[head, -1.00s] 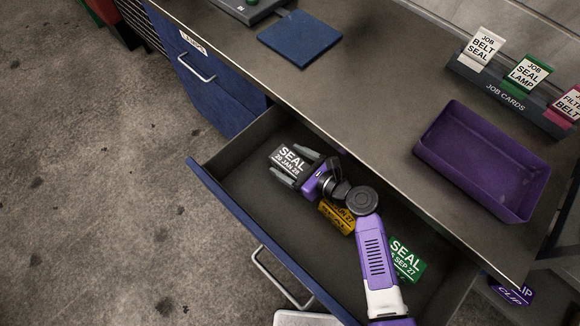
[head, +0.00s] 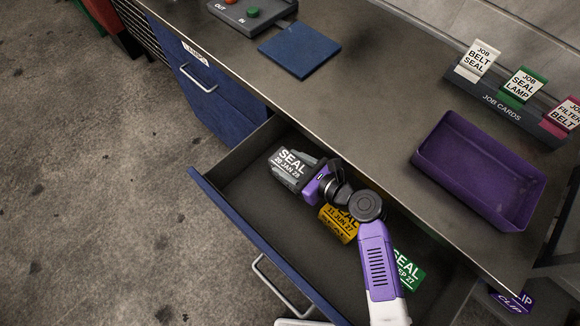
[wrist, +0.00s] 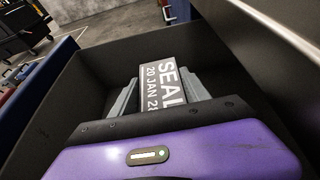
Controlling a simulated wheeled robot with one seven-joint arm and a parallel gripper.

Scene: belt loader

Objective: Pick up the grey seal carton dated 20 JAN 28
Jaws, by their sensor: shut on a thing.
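The grey seal carton (head: 290,163), printed "SEAL 20 JAN 28", is at the far left end of the open drawer (head: 240,205). My gripper (head: 292,171) is shut on it, with one finger along each side. In the wrist view the carton (wrist: 162,82) sits between the two grey fingers (wrist: 160,97), its label facing up. I cannot tell whether its underside touches the drawer floor. A yellow seal carton (head: 338,224), "11 JUN 27", and a green seal carton (head: 408,270), "SEP 27", lie in the drawer, both partly hidden by my arm.
The worktop above the drawer holds a purple tray (head: 480,170), a blue mat (head: 300,50), a job card rack (head: 510,105) and a button box (head: 250,12). The drawer's front wall (head: 265,240) and the worktop edge flank my arm.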

